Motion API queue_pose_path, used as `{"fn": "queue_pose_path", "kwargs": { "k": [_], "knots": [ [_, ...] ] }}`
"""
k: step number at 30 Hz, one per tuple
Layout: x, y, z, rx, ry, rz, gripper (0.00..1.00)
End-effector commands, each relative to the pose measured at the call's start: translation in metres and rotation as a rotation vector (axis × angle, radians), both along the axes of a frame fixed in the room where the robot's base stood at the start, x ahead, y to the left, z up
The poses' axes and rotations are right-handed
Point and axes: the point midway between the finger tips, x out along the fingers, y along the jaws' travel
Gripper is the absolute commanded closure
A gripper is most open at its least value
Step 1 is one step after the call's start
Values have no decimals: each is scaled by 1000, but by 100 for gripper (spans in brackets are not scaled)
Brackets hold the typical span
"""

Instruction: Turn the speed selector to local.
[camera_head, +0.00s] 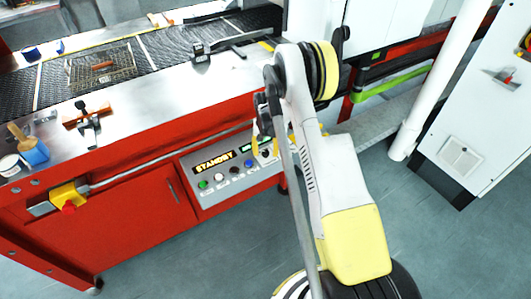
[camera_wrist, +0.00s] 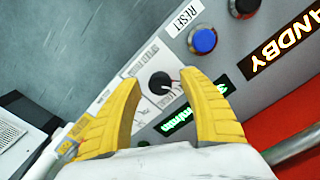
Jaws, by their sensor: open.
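The speed selector (camera_wrist: 160,82) is a round black knob on the grey control panel, seen in the wrist view between my gripper's fingertips. Its white pointer mark is at its lower right side. Small printed labels surround it, partly hidden and hard to read. My gripper (camera_wrist: 165,95) has two yellow fingers, spread open on either side of the knob with a visible gap to it. In the head view my gripper (camera_head: 262,143) is at the right part of the control panel (camera_head: 213,188), where my arm hides most of the selector area.
A blue button (camera_wrist: 203,40) labelled RESET and a STANDBY display (camera_wrist: 283,45) are beside the selector, and a green display (camera_wrist: 178,122) is close to one finger. A red emergency button (camera_head: 68,207) is on a yellow box at left. A mesh belt (camera_head: 170,45) runs above.

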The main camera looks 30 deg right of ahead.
Motion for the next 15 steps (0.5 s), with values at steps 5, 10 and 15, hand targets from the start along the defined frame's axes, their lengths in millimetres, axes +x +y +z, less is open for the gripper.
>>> {"fn": "queue_pose_path", "kwargs": {
  "k": [5, 10, 15],
  "knots": [
    [0, 0, 0, 0, 0, 0, 64],
    [0, 0, 0, 0, 0, 0, 100],
    [0, 0, 0, 0, 0, -1, 100]
  ]
}}
